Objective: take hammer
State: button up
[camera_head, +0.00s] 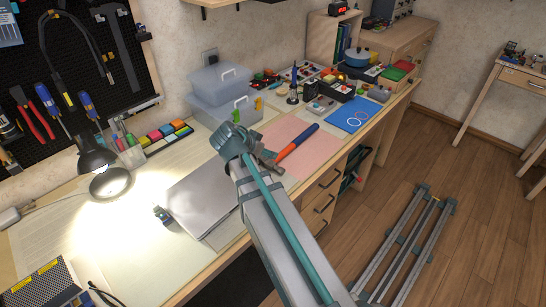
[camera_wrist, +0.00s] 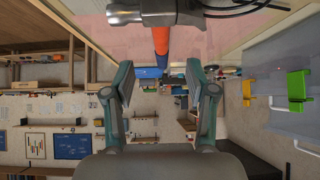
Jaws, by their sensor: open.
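The hammer has a blue and orange handle (camera_head: 298,141) and lies on the pink mat on the desk in the head view. The area around its head is crowded by my arm there. In the wrist view, the grey metal hammer head (camera_wrist: 155,12) is at the top edge, with the orange handle (camera_wrist: 161,40) running down from it. My gripper (camera_wrist: 160,70) is open, its two fingers wide apart. The handle lines up with the gap between the fingers in the picture. No finger visibly touches the hammer. My fingers are hard to make out in the head view.
A closed laptop (camera_head: 203,193) lies left of my arm, and a lit lamp (camera_head: 100,165) stands further left. Clear plastic boxes (camera_head: 222,90) stand behind the hammer. A blue sheet (camera_head: 356,115) lies right of it. Dark cables (camera_wrist: 240,8) show beside the hammer head.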

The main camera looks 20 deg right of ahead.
aim_at(280, 154)
jog(key=shift+p+x, duration=0.8)
jog(key=shift+x, duration=4.4)
jog(key=shift+w+r, duration=0.1)
jog(key=shift+r, duration=0.05)
grip_shut()
